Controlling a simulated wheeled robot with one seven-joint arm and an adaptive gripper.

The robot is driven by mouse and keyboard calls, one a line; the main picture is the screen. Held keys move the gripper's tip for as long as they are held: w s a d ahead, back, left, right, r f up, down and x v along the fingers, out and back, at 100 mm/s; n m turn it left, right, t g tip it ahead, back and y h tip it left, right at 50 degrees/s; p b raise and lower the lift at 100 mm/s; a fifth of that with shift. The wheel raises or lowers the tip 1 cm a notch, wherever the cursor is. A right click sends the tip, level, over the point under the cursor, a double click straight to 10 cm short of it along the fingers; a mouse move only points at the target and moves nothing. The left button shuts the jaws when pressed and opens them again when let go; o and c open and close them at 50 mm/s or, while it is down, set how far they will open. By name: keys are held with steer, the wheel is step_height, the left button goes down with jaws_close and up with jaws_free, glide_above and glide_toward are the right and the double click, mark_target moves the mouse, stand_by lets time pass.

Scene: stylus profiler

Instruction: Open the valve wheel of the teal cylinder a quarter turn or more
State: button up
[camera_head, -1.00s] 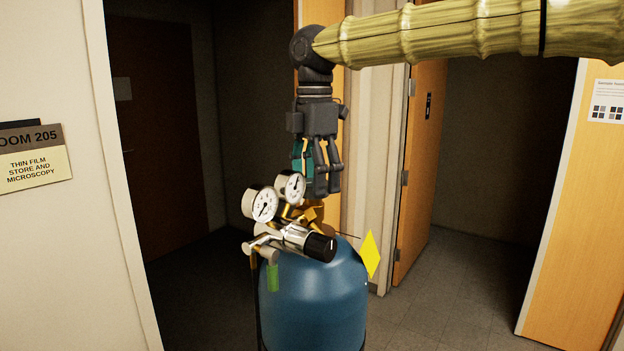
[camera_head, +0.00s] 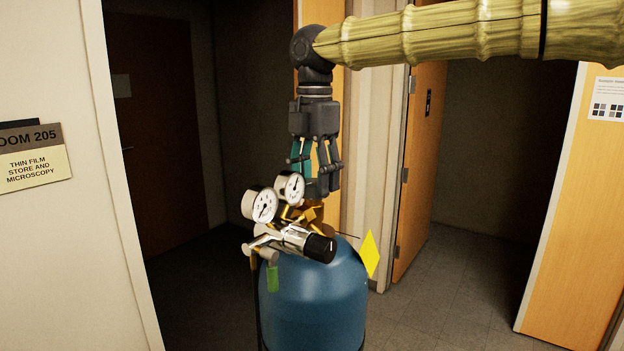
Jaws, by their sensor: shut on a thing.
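The teal-blue cylinder (camera_head: 312,300) stands upright in front of the doorway. On its top are a brass valve (camera_head: 314,212) and a regulator with a black knob (camera_head: 319,248). My gripper (camera_head: 320,190) points straight down over the valve, its fingertips just above the brass body and behind the gauges. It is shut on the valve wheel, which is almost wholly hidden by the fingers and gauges. A teal part (camera_head: 303,150) shows between the upper fingers; I cannot tell what it belongs to.
Two round gauges (camera_head: 260,204) (camera_head: 291,186) stick up left of my gripper. A yellow diamond label (camera_head: 370,253) stands at the cylinder's right. A door frame post (camera_head: 372,130) is close behind. Open floor (camera_head: 450,280) lies to the right.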

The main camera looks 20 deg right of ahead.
mark_target(315, 182)
steer(key=shift+s+f+n, duration=0.1)
steer(key=shift+f+n, duration=0.1)
steer(key=shift+n, duration=0.8)
steer(key=shift+n, duration=0.9)
steer(key=n, duration=0.3)
steer(key=shift+n, duration=0.4)
steer(key=o, duration=1.3)
steer(key=shift+r, duration=0.15)
steer(key=shift+r, duration=3.55)
